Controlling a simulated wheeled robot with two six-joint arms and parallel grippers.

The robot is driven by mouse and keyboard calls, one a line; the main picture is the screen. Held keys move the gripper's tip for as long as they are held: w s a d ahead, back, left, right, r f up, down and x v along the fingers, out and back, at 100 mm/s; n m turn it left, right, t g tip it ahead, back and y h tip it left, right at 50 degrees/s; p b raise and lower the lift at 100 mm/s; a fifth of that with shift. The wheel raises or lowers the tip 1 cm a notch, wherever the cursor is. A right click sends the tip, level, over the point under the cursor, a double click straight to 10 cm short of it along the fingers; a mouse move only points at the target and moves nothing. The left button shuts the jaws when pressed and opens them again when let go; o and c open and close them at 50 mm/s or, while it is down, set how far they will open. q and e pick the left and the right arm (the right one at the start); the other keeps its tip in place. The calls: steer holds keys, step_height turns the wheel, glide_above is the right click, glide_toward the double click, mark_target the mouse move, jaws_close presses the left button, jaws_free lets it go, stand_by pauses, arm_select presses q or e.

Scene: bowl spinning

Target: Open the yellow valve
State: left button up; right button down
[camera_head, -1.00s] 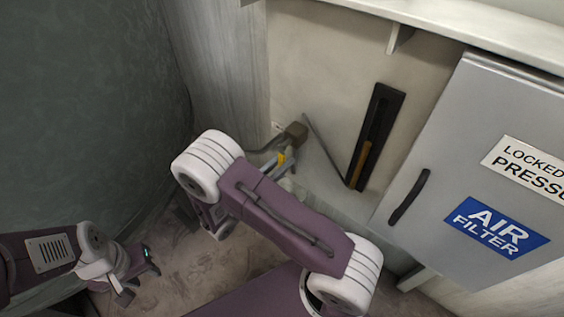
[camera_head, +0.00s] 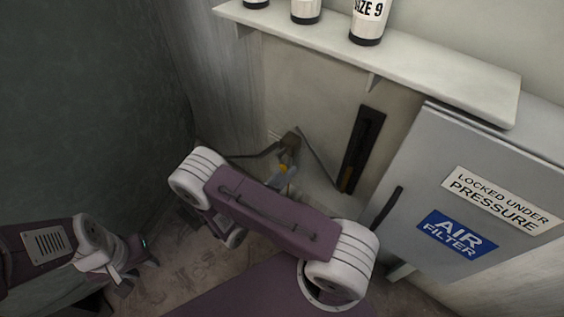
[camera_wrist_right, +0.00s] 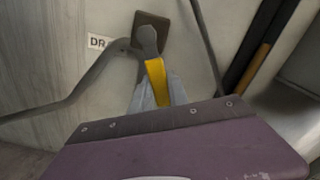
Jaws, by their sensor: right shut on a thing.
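The yellow valve (camera_head: 284,168) is a small lever on a grey pipe fitting low on the wall. In the right wrist view the yellow lever (camera_wrist_right: 155,75) runs down from the fitting between the grey fingers of my right gripper (camera_wrist_right: 161,92), which is shut on it. In the head view my right arm hides most of that gripper (camera_head: 282,177). My left gripper (camera_head: 138,268) is at the lower left, far from the valve, empty, with its fingers apart.
A grey cabinet (camera_head: 470,190) with a dark handle (camera_head: 386,208) stands right of the valve. A dark wall recess (camera_head: 362,150) holds a wooden-handled tool. A shelf (camera_head: 400,75) with bottles is above. A partly hidden label (camera_wrist_right: 98,42) and pipes (camera_wrist_right: 65,100) surround the fitting.

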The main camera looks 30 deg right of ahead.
steer(key=s+d+r+n+p, duration=0.1)
steer(key=s+r+n+p, duration=0.2)
steer(key=n+p, duration=0.8)
steer(key=shift+s+d+r+n, duration=0.15)
steer(key=shift+r+n, duration=0.55)
steer(key=shift+r, duration=0.65)
steer(key=c, duration=1.3)
jaws_free()
steer(key=p+v, duration=0.1)
steer(key=v, duration=0.8)
